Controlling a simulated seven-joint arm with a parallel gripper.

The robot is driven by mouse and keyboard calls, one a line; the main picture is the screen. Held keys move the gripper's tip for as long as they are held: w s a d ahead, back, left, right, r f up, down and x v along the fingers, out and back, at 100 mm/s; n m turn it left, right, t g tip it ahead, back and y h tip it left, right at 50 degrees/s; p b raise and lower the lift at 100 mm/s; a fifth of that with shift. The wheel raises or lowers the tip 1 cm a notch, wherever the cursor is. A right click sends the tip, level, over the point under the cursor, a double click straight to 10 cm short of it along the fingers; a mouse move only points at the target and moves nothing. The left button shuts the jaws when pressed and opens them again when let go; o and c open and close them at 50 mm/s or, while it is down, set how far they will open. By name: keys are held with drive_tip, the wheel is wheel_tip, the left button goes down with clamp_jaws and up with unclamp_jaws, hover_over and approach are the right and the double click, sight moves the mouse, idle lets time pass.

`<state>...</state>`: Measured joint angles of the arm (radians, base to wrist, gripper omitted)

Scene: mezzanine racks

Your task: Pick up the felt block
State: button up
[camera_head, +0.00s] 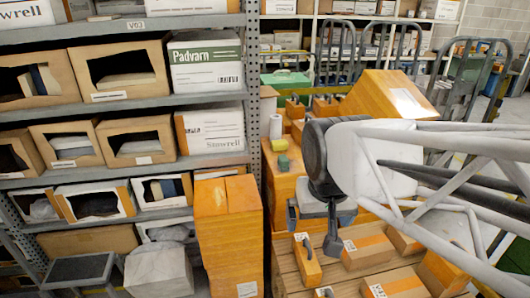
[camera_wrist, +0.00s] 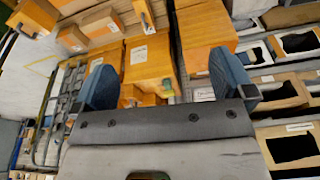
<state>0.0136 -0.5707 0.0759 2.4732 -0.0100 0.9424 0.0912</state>
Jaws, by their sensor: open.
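A small green block (camera_head: 283,162), which looks like the felt block, sits on an orange-brown box (camera_head: 283,190) left of my arm in the head view. A yellowish block (camera_head: 279,145) is right behind it. In the wrist view, a small green piece (camera_wrist: 167,83) shows at the box edge, in the gap between my fingers but farther away. My gripper (camera_head: 313,222) points down, open and empty, to the right of and nearer than the green block. Its two blue fingers stand wide apart in the wrist view (camera_wrist: 162,66).
A white roll (camera_head: 276,127) stands behind the blocks. A tall orange carton (camera_head: 228,235) and a metal rack (camera_head: 247,100) with boxes are at left. Several cartons (camera_head: 367,247) and a handled wooden block (camera_head: 306,262) lie on the slatted surface below my gripper. Hand trucks (camera_head: 385,55) stand behind.

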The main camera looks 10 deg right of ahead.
drive_tip(key=w+d+r+m, duration=0.1)
drive_tip(key=w+m, duration=0.1)
drive_tip(key=w, duration=0.7)
drive_tip(key=w+d+r+m, duration=0.1)
drive_tip(key=w+r+m, duration=0.1)
drive_tip(key=w, duration=0.7)
drive_tip(key=m+g, duration=0.3)
drive_tip(key=m, duration=1)
hover_over(282, 158)
wheel_tip(282, 158, down, 27)
drive_tip(key=shift+w+d+f, duration=0.1)
drive_tip(key=shift+w+f, duration=0.15)
drive_tip(key=shift+f, duration=0.2)
drive_tip(key=shift+f, duration=1.25)
drive_tip(key=shift+f, duration=0.15)
